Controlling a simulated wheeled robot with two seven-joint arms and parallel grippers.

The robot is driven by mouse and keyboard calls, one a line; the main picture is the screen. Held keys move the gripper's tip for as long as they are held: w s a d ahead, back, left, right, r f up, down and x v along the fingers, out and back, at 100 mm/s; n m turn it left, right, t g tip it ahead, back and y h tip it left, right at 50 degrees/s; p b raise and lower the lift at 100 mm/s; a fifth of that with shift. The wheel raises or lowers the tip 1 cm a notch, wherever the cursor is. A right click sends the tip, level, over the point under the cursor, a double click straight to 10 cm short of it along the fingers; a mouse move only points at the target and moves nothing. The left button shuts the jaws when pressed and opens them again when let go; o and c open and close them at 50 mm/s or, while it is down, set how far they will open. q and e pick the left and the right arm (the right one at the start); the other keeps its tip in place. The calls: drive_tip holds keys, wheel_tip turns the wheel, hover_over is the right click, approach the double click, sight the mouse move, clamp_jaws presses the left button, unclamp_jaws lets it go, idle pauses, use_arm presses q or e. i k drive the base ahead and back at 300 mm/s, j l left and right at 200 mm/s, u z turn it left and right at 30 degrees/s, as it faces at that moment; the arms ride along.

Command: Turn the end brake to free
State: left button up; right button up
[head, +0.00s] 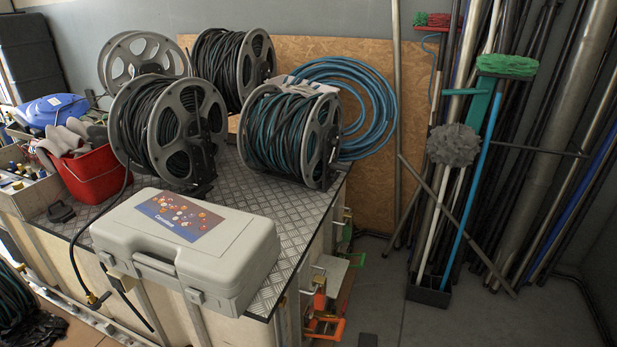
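Several hose reels stand on the checker-plate table top (290,235). The right-hand reel (275,130) holds dark green hose between grey flanges, with a dark bracket on its right side. The front left reel (150,125) holds black hose and has a dark bracket on its right face. Another black-hose reel (225,62) stands behind, and a paler reel (122,60) stands at the back left. No brake lever can be made out clearly on any reel, so I cannot tell its setting. Neither of my grippers is in view.
A grey plastic case (150,235) lies at the table's front edge. A red bucket (88,178) and a blue object (50,110) are at the left. Blue hose (375,95) is coiled behind the right-hand reel. Poles and brooms (507,66) lean at the right; some floor (400,285) is clear.

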sight(335, 175)
drive_tip(key=i+l+u, duration=0.15)
drive_tip(key=u, duration=0.25)
drive_tip(key=i+l+u, duration=0.2)
drive_tip(key=u, duration=0.15)
drive_tip(key=i+l+u, duration=0.1)
drive_tip(key=l+u, duration=0.3)
drive_tip(key=j, duration=0.1)
